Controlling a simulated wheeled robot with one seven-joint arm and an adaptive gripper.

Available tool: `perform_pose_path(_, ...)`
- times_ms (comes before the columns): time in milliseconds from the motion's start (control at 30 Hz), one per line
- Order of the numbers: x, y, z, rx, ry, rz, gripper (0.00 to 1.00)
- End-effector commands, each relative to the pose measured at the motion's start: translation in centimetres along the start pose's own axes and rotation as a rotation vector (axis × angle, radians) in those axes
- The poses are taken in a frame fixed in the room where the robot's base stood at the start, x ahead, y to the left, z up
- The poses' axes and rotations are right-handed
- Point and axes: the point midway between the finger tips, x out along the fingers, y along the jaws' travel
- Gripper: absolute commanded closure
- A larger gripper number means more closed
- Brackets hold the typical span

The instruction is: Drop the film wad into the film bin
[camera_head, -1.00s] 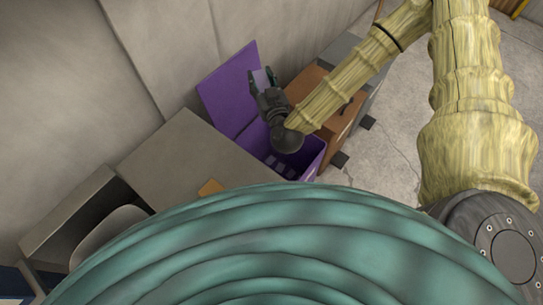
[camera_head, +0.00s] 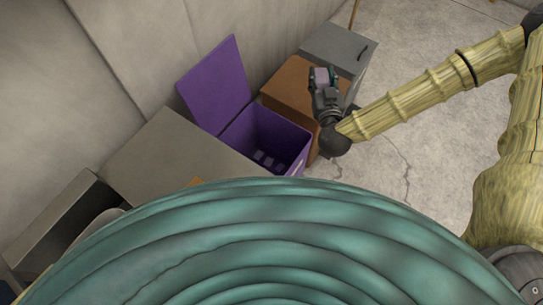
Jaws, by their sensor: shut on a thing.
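My gripper (camera_head: 321,76) is at the upper middle, in front of the brown bin in the picture and to the right of the open purple bin (camera_head: 295,140). It is shut on a small pale lavender piece (camera_head: 322,75), which looks like the film wad. The purple bin stands open, its lid (camera_head: 217,86) tilted back toward the wall. No label shows which bin is the film bin. The gripper's height above the bins is hard to tell.
A brown bin (camera_head: 284,87) and a grey bin (camera_head: 338,46), both closed, stand right of the purple bin. A grey-brown cabinet (camera_head: 165,150) stands left of it. The wall runs behind. Concrete floor (camera_head: 410,130) lies open at the right. My teal body fills the foreground.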

Motion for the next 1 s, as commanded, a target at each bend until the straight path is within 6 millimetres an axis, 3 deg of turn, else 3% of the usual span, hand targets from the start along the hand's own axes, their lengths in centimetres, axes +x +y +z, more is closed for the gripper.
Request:
perform_pose_path(33, 0.3, -0.4, 2.0, 0.0, -0.004, -0.011, 0.7)
perform_pose_path(200, 1.6, -2.6, 7.1, -0.003, -0.004, -0.082, 0.7)
perform_pose_path(500, 3.4, -6.7, 15.0, -0.011, -0.004, -0.25, 0.7)
perform_pose_path(733, 4.2, -9.6, 19.7, -0.017, -0.004, -0.395, 0.7)
perform_pose_path(1000, 4.7, -12.3, 23.3, -0.025, -0.004, -0.548, 0.7)
